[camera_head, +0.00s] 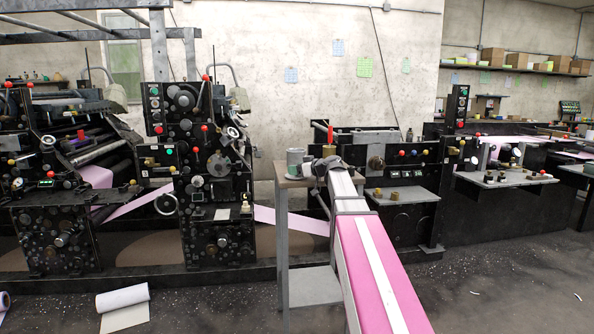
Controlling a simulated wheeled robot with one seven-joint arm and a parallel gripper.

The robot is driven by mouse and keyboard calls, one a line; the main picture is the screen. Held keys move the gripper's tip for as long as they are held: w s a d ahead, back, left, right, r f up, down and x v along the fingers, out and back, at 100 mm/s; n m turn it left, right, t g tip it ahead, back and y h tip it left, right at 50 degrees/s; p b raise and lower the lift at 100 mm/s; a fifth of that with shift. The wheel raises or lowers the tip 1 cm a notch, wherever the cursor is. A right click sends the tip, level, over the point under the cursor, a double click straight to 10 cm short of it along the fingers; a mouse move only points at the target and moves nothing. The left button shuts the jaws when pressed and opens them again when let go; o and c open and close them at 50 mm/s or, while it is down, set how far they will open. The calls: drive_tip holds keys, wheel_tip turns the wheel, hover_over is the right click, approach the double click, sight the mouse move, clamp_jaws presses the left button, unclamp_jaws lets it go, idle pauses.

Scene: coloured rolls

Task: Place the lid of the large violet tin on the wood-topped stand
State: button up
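The wood-topped stand (283,182) is near the middle, a small brown top on grey legs. Grey cylindrical tins (295,157) stand on its left part. A brassy cylinder (331,150) with a red upright piece shows behind. A long pink and white telescoping part, apparently my arm, runs from the bottom edge to the stand. A dark grey shape at its far end, apparently my gripper (325,165), is over the stand's right part. Its fingers are too small to tell open or shut. I cannot make out a large violet tin or its lid.
Black printing machines (215,170) with lilac paper webs fill the left and back. A grey side table (403,195) is right of the stand. A white paper roll (123,298) lies on the floor at lower left. The floor at lower right is mostly clear.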

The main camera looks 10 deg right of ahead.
drive_tip(key=v, duration=1.2)
